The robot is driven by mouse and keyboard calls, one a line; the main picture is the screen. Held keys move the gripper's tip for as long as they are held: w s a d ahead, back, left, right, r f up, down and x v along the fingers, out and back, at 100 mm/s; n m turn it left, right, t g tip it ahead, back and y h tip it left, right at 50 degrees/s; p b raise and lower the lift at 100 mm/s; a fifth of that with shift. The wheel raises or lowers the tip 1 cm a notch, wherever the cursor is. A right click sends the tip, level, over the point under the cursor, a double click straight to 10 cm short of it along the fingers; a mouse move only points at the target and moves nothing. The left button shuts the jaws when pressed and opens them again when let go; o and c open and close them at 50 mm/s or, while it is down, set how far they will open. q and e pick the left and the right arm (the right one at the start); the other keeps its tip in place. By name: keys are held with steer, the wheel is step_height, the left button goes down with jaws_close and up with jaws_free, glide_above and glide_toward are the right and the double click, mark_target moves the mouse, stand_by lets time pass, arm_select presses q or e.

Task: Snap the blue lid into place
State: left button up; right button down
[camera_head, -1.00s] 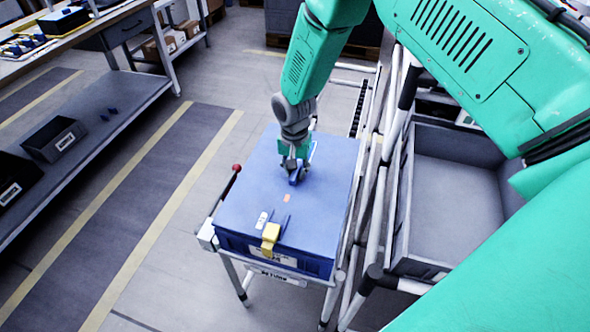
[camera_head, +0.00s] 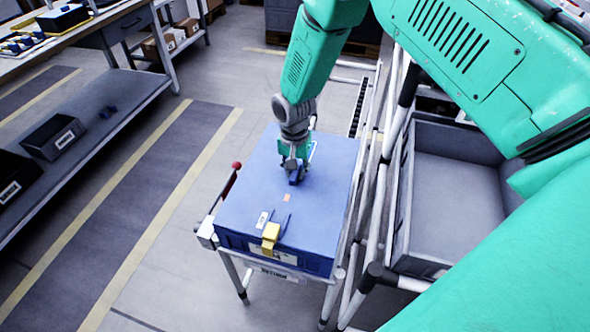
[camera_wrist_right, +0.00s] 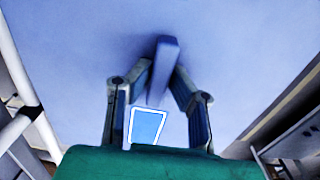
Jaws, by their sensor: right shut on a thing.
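The blue lid (camera_head: 255,185) lies over a blue box (camera_head: 310,264) on a metal stand, and it looks flat on the box. A yellow latch (camera_head: 270,236) sits at its front edge. My right gripper (camera_head: 296,174) is above the lid's middle, pointing down, shut on the lid's upright blue handle. In the right wrist view the handle (camera_wrist_right: 162,70) stands between the fingers of the right gripper (camera_wrist_right: 160,82). Whether the lid is fully seated cannot be told. My left gripper is not in view.
A grey bin (camera_head: 450,195) stands in a tube frame right of the stand. A shelf with dark bins (camera_head: 53,137) is at the left. A red-tipped lever (camera_head: 236,166) rises at the stand's left side. The striped floor between is clear.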

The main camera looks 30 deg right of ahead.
steer(key=shift+f, duration=0.25)
stand_by(1.1)
steer(key=c, duration=1.4)
jaws_free()
steer(key=shift+r, duration=0.4)
step_height(320, 180, up, 11)
steer(key=shift+w, duration=0.2)
steer(key=shift+a, duration=0.1)
